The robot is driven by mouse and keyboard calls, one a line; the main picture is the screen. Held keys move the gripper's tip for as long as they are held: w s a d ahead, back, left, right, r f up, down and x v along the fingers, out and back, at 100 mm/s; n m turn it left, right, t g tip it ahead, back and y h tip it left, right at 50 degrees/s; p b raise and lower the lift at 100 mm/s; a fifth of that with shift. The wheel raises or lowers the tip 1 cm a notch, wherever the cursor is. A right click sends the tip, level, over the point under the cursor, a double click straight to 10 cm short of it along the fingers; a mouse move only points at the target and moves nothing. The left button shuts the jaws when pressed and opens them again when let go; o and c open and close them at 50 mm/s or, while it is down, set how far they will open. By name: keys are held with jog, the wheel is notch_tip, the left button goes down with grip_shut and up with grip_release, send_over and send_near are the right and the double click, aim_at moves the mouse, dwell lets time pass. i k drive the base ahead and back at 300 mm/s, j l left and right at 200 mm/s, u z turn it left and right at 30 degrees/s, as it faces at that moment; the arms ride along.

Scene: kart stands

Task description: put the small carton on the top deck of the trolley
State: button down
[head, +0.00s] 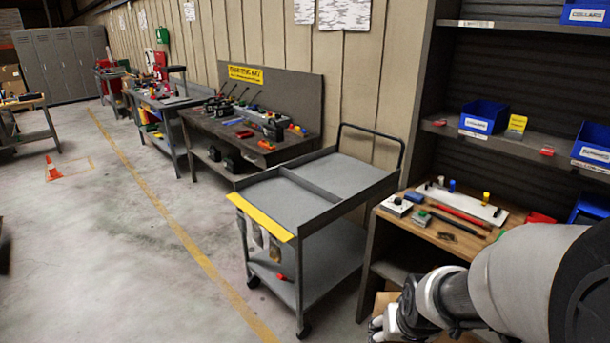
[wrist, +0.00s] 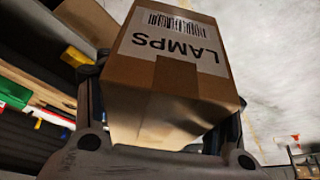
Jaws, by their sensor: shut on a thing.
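The small carton (wrist: 178,92) is brown cardboard with a white label reading LAMPS and a barcode. It fills the middle of the wrist view, and my gripper (wrist: 165,120) is shut on it, one finger on each side. In the head view my gripper (head: 385,322) is low at the right, beside the shelf unit; the carton cannot be made out surely there. The grey trolley (head: 318,262) stands left of my gripper. Its top deck (head: 285,202) is empty, has a raised rim and a cross bar, and carries a yellow strip at the near end.
A wooden shelf bench (head: 432,232) with tools and a white tray stands right of the trolley, with blue bins (head: 483,116) above. A dark workbench (head: 225,140) with tools is behind the trolley. Gloves hang from the trolley's near end.

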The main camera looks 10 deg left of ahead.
aim_at(280, 203)
jog(key=i+j+u, duration=0.6)
jog(key=u, duration=0.2)
jog(key=i+j+u, duration=0.1)
jog(key=i+u, duration=0.65)
jog(key=i+z, duration=0.2)
jog(key=i, duration=0.35)
jog(key=i+j+z, duration=0.2)
jog(key=i, duration=0.35)
jog(key=i+j+z, duration=0.25)
jog(key=i, duration=0.3)
jog(key=i+z, duration=0.6)
jog(key=z, duration=0.25)
jog(key=i+j+z, duration=0.25)
jog(key=z, duration=0.15)
